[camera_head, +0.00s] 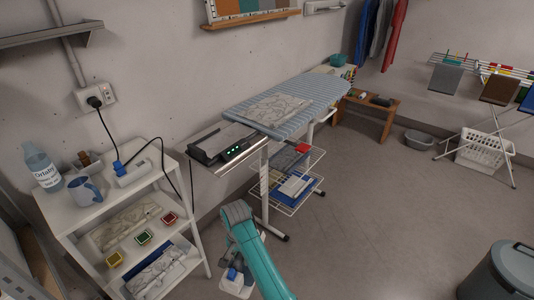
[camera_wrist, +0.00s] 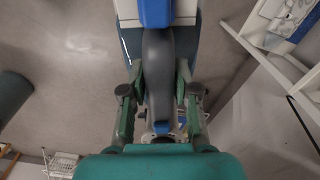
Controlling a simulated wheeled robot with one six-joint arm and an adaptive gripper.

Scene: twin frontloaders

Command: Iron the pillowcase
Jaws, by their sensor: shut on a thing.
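A pale patterned cloth, which looks like the pillowcase (camera_head: 270,108), lies flat on the striped ironing board (camera_head: 318,92) in the head view. My gripper (camera_wrist: 161,78) is shut on the dark grey handle of an iron (camera_wrist: 158,50), which has blue and white parts. In the head view the iron (camera_head: 234,284) hangs low over the floor, in front of the board and right of the white cart, partly hidden by my arm. It is well apart from the cloth. A grey station (camera_head: 222,143) with green lights sits on the board's near-end rack.
A lidded bin (camera_head: 500,272) stands at lower right. The floor (camera_head: 380,200) between is clear.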

